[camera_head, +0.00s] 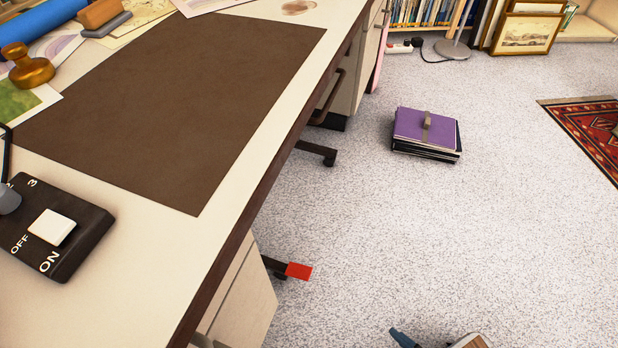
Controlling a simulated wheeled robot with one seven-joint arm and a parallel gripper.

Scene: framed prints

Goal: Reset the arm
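A black switch box (75,212) with a white button and ON and OFF lettering sits at the desk's near left.
A purple folder stack (411,125) lies on the speckled floor (480,230). A dark blue piece (403,339) and a brown piece (471,342) are cut off at the bottom edge. A patterned rug (590,130) lies right. Framed prints (526,35) lean at the back.

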